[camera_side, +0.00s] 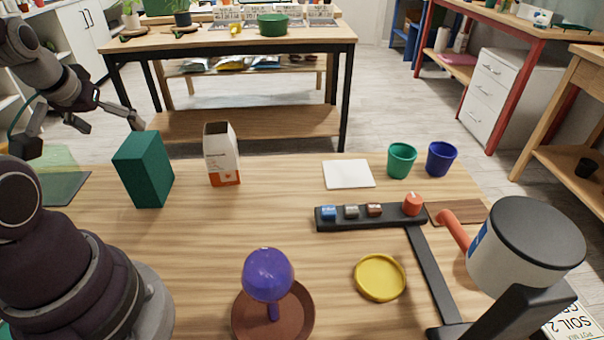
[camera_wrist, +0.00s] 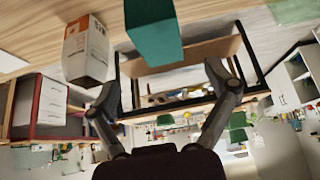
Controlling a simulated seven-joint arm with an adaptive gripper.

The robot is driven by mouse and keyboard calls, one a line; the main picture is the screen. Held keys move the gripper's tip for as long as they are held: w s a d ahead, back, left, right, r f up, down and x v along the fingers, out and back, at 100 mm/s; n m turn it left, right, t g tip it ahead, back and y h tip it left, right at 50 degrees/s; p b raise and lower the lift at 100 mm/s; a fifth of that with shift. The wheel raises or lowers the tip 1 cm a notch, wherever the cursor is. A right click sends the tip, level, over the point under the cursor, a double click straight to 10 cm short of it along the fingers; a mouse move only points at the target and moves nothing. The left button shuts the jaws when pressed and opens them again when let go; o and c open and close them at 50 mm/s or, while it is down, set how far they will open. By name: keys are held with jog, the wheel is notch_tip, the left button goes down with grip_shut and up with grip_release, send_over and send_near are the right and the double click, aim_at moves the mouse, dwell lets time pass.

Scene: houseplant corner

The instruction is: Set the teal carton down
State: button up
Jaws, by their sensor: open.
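The teal carton (camera_side: 143,170) stands upright on the wooden table at the left, beside a white and orange carton. Nothing is touching it from above. My gripper (camera_side: 82,124) is at the upper left of the side view, above and left of the teal carton, apart from it. In the wrist view, my gripper (camera_wrist: 161,86) has its two fingers spread wide with nothing between them. The teal carton (camera_wrist: 152,32) shows there at the top, beyond the fingertips, in an upside-down view. The table (camera_side: 240,215) carries it; the carton's far side is hidden.
The white and orange carton (camera_side: 221,155) stands just right. A white pad (camera_side: 348,174), green cup (camera_side: 401,160), blue cup (camera_side: 441,158), dark rail (camera_side: 335,224), yellow dish (camera_side: 380,277) and purple bulb-shaped object (camera_side: 268,274) lie further right. Table between cartons and pad is clear.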

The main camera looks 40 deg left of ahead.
jog(key=w+d+r+m+h, duration=0.1)
jog(key=d+m, duration=0.3)
jog(key=d, duration=0.4)
jog(key=d+r+m+t+h, duration=0.1)
jog(key=d+r+m+h, duration=0.2)
jog(key=d, duration=0.6)
jog(key=shift+w+d+r+m+h, duration=0.35)
jog(key=shift+r+m, duration=0.2)
jog(key=shift+m, duration=0.45)
